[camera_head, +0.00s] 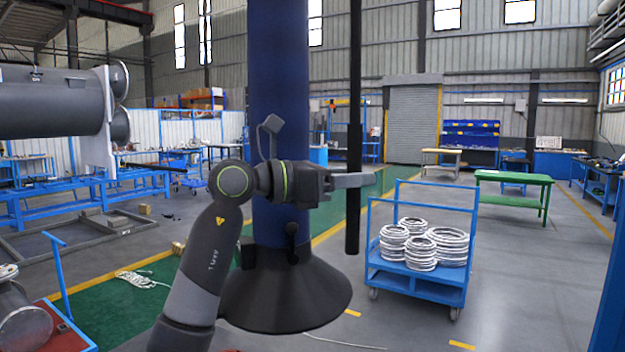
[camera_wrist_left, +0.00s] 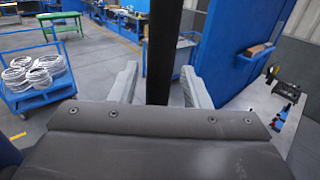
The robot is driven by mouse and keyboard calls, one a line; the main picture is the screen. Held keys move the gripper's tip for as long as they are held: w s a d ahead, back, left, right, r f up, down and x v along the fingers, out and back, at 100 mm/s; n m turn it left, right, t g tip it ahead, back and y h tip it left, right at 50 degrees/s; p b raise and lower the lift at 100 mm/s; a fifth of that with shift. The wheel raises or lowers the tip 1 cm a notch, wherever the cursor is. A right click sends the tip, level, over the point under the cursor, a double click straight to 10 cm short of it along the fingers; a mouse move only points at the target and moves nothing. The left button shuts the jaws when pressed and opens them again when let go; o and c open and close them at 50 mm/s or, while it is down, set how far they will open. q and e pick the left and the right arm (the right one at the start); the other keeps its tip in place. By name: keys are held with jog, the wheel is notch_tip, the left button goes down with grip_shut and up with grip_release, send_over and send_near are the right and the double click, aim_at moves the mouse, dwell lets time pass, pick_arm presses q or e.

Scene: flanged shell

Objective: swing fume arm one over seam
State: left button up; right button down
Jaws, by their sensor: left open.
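A thick blue duct (camera_head: 277,60) hangs upright in the middle of the head view, with a wide black conical hood (camera_head: 285,295) at its lower end; I take this as the fume arm. A thin black upright bar (camera_head: 354,90) with a thicker lower part hangs just right of it. My left gripper (camera_head: 352,181) is open at the thicker part, its fingers on either side. In the left wrist view the bar (camera_wrist_left: 162,50) stands between the two spread fingers, with gaps visible. A grey flanged shell (camera_head: 50,103) lies at the left; no seam can be made out. My right gripper is not in view.
A blue cart (camera_head: 415,283) with white coils stands right of the hood. A green table (camera_head: 513,180) is farther back. Blue benches (camera_head: 85,195) stand at the left. Open grey floor lies around the cart. In the wrist view a blue panel (camera_wrist_left: 235,50) is at the right.

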pick_arm(q)
jog(key=b+v, duration=0.6)
jog(key=v, duration=1.1)
jog(key=shift+a+b, duration=0.15)
jog(key=shift+b, duration=0.2)
jog(key=shift+s+f, duration=0.1)
